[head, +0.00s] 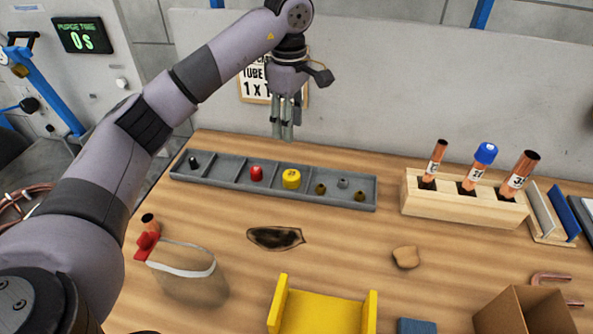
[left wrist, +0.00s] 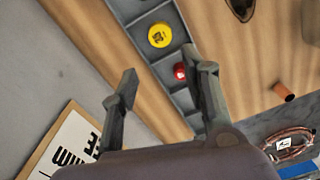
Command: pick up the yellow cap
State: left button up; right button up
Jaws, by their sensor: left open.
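The yellow cap (head: 291,179) stands in a compartment of the long grey tray (head: 222,183) on the wooden table. It also shows in the left wrist view (left wrist: 159,35), from above, with dark marks on its top. My left gripper (head: 283,134) hangs fingers down above and behind the tray, apart from the cap. In the left wrist view its two fingers (left wrist: 160,82) are spread with nothing between them. My right gripper is not in view.
The red cap (head: 256,173) sits in the compartment left of the yellow one. A wooden block (head: 465,207) holds upright copper tubes.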

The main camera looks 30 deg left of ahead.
pick_arm(q)
jog(key=p, duration=0.2)
send_over(293, 175)
jog(key=f, duration=1)
jog(key=shift+a, duration=0.3)
jog(key=f, duration=0.1)
jog(key=f+p, duration=0.1)
jog(key=f, duration=0.1)
jog(key=f+p, duration=0.1)
jog(key=f, duration=0.1)
jog(key=shift+d, duration=0.3)
jog(key=shift+f, duration=0.2)
jog(key=shift+c, duration=0.3)
jog(key=c, duration=0.3)
jog(key=shift+r, duration=0.15)
